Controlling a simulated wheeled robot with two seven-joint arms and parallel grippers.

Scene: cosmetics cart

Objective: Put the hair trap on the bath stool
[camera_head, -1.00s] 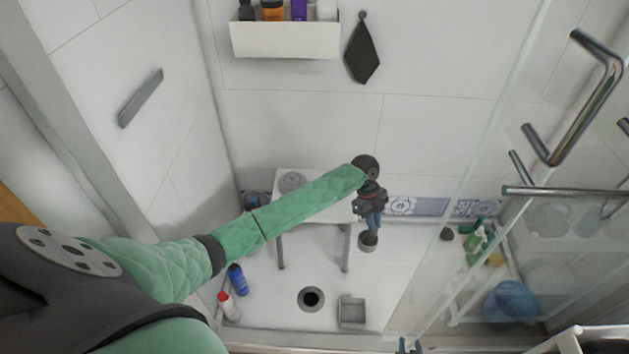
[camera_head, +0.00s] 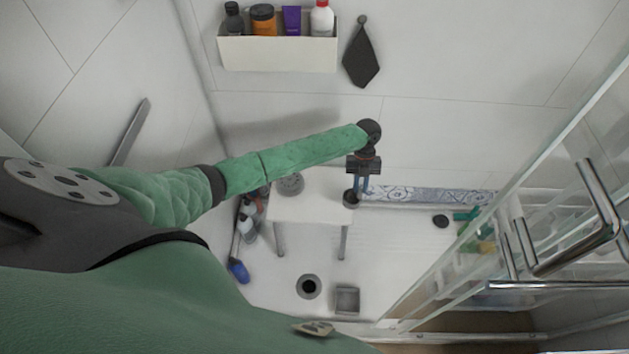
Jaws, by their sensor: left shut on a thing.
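My left gripper (camera_head: 358,188) is shut on the hair trap (camera_head: 351,199), a small dark round cup, and points down with it. The white bath stool (camera_head: 312,209) stands below and to the left. The hair trap shows at the right edge of the stool's seat; I cannot tell its height above it. My left forearm crosses just above the seat's back edge in the picture. My right gripper is not in view.
A grey round disc (camera_head: 291,184) lies at the stool's back left. A floor drain (camera_head: 308,287) and a square grey tray (camera_head: 346,300) are in front. Glass doors with metal handles (camera_head: 582,232) are at right.

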